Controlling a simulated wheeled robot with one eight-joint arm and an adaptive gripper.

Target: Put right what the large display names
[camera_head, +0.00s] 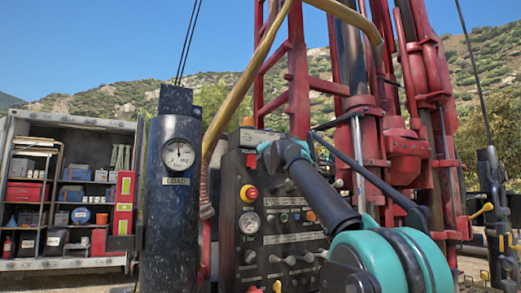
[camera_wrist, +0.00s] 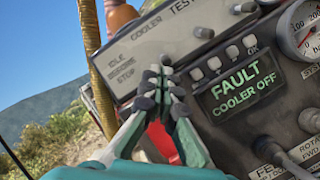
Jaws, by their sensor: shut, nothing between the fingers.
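A dark display (camera_wrist: 240,88) in the wrist view reads "FAULT COOLER OFF" in green letters. Above and left of it is a grey plate (camera_wrist: 150,42) marked "COOLER" and "TEST", with "IDLE" and "STOP" among the words at its left. My gripper (camera_wrist: 164,80) is shut and empty in front of the plate's lower edge. Its fingers hide part of the plate, and I cannot tell whether they touch it. In the head view, my arm covers part of the control panel (camera_head: 238,213).
Several pale keys (camera_wrist: 214,63) run above the display. A pressure gauge (camera_wrist: 305,28) is at the right.

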